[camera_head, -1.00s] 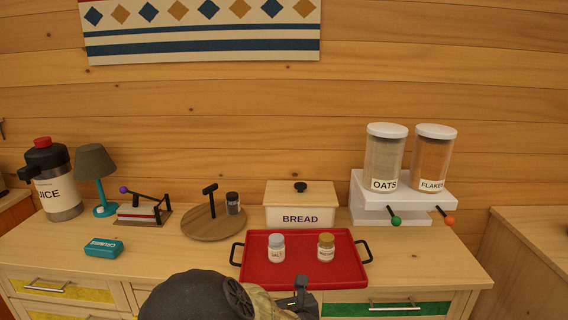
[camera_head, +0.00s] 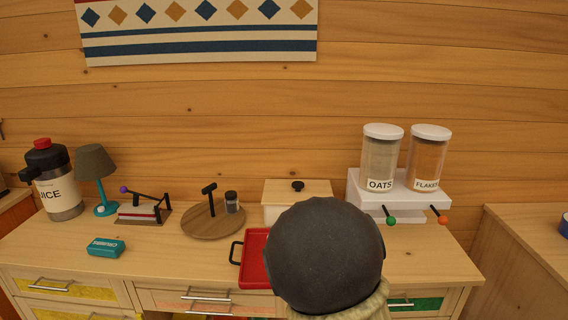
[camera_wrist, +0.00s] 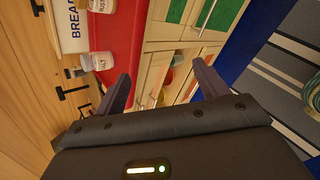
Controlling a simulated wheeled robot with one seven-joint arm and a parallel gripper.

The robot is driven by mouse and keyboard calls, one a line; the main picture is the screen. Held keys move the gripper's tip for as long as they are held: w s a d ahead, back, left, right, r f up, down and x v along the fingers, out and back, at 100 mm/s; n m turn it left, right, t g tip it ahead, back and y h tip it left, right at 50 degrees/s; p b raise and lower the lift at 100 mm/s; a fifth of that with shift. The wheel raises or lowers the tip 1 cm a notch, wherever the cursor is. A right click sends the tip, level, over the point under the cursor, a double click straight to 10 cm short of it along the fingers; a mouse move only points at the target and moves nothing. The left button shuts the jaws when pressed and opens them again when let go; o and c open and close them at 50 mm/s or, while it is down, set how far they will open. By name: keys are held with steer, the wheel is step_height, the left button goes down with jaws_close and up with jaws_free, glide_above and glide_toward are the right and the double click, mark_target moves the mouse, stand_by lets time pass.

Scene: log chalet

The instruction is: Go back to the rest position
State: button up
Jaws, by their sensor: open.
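My gripper (camera_wrist: 162,88) is open and empty in the wrist view, its two dark fingers spread apart. It hangs in front of the dresser's drawer fronts, and the view is turned sideways. In the head view my dark arm joint covers the middle front of the counter, and the gripper itself does not show there. The red tray (camera_head: 252,262) lies on the counter and is mostly hidden behind my arm. In the wrist view the tray (camera_wrist: 122,45) shows with the salt jar (camera_wrist: 101,61) and part of a second jar (camera_wrist: 100,5) on it.
A bread box (camera_head: 290,191), turntable (camera_head: 212,224), juice dispenser (camera_head: 54,180), lamp (camera_head: 96,165), teal box (camera_head: 105,247) and cereal dispensers (camera_head: 400,193) stand on the counter. A drawer (camera_head: 207,300) at the front middle looks partly open. A striped rug (camera_wrist: 268,88) lies on the floor.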

steer(key=s+d+r+m+g+p, duration=0.3)
steer(key=s+r+m, duration=0.2)
steer(key=m, duration=0.6)
steer(key=s+d+r+m+g+p, duration=0.3)
steer(key=s+r+m, duration=0.2)
steer(key=s+m, duration=0.4)
steer(key=m, duration=0.3)
steer(key=shift+r+m+g, duration=0.3)
steer(key=shift+r, duration=0.05)
steer(key=shift+w, duration=0.15)
steer(key=shift+a, duration=0.1)
